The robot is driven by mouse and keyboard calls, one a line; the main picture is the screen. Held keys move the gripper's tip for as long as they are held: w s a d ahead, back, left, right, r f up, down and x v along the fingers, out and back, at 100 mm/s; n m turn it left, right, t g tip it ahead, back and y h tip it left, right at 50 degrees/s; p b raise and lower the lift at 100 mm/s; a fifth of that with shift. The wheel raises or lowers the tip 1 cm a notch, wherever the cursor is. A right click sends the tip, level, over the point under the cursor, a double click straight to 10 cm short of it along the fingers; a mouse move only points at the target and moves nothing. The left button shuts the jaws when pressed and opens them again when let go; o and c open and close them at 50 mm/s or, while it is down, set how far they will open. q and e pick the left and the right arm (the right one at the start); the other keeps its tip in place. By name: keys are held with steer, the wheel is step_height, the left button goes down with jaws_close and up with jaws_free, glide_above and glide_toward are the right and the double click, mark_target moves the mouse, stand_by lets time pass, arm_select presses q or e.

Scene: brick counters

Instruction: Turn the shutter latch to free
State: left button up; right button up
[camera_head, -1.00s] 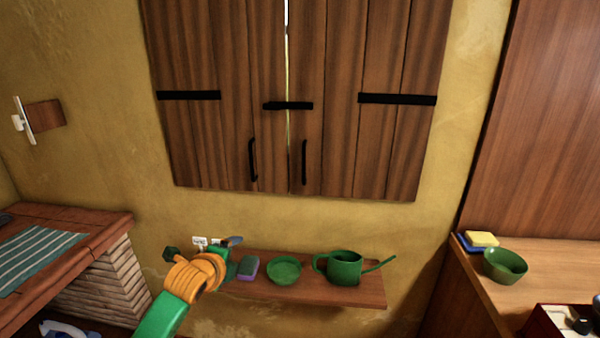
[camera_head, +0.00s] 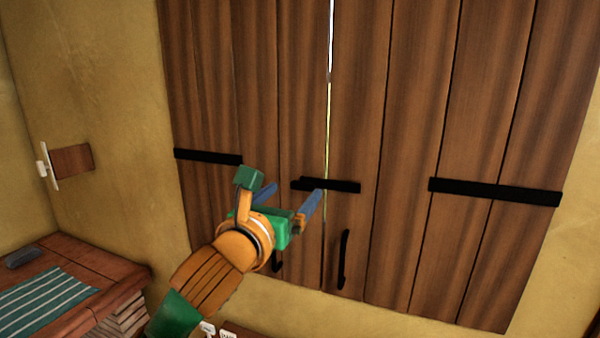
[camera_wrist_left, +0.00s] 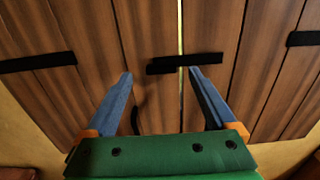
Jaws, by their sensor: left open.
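The shutter latch (camera_head: 340,187) is a short black bar lying level across the gap between two brown wooden shutter leaves (camera_head: 410,120). It also shows in the left wrist view (camera_wrist_left: 170,65), just beyond the fingertips. My left gripper (camera_head: 290,190) is open and empty in front of the shutters, its blue fingers pointing at the latch. In the head view, the right finger overlaps the latch's lower edge. In the left wrist view (camera_wrist_left: 160,76), the fingers stand apart on either side of the latch's middle. Whether they touch it I cannot tell. My right gripper is not in view.
Black hinge straps (camera_head: 495,191) cross both leaves. A black pull handle (camera_head: 343,260) hangs below the latch on the right leaf; the left handle (camera_head: 277,262) is partly behind my gripper. A brick counter (camera_head: 95,265) with a striped cloth (camera_head: 45,300) stands at lower left.

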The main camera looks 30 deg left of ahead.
mark_target(301, 187)
arm_select(q)
steer(key=x, duration=0.4)
steer(key=shift+w+f, duration=0.35)
steer(key=shift+f, duration=0.05)
steer(key=shift+s+r, duration=0.1)
steer(key=shift+s, duration=0.25)
steer(key=c, duration=0.3)
jaws_close()
